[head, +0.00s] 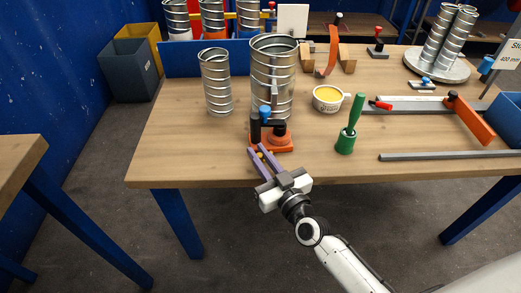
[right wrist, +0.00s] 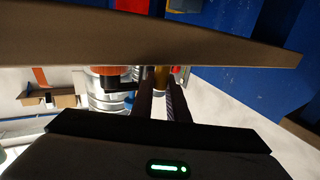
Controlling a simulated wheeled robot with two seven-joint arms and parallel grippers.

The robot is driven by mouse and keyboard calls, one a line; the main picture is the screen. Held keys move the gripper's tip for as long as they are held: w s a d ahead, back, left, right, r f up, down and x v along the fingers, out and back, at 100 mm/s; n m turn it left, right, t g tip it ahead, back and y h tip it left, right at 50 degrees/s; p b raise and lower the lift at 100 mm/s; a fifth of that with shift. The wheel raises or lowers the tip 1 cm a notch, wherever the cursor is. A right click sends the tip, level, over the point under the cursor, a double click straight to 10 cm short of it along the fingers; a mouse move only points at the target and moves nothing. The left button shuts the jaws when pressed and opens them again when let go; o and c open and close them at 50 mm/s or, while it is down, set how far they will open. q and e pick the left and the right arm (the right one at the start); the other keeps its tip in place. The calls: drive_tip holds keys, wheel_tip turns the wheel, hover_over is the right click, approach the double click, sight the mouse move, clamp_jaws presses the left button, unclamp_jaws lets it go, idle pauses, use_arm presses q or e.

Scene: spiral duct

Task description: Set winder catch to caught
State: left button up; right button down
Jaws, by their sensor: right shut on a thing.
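The winder (head: 272,142) is a small orange base with dark posts and a blue knob, at the table's front edge before a tall spiral duct (head: 273,75). My right gripper (head: 257,149) reaches in from the front, with its purple fingers at the winder's front left side. In the right wrist view its dark fingers close around a small amber piece (right wrist: 161,77), which looks like the winder catch. The fingers hide much of it, so I cannot tell its exact position. My left gripper is not in view.
A shorter duct (head: 216,82) stands left of the tall one. A yellow-filled cup (head: 328,98) and a green-handled tool (head: 350,128) stand to the right. Grey rails (head: 440,156) and a blue bin (head: 508,115) lie farther right. The table's front left is clear.

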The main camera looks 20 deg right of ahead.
drive_tip(key=shift+w+a+m+h+p, duration=0.15)
drive_tip(key=shift+m+h+p, duration=0.25)
drive_tip(key=shift+h, duration=0.3)
drive_tip(key=c, duration=1.7)
unclamp_jaws()
drive_tip(key=s, duration=0.7)
drive_tip(key=s+d, duration=0.1)
drive_tip(key=s, duration=0.2)
drive_tip(key=shift+s+d+p, duration=0.1)
drive_tip(key=shift+s+p, duration=0.05)
drive_tip(key=shift+p, duration=0.2)
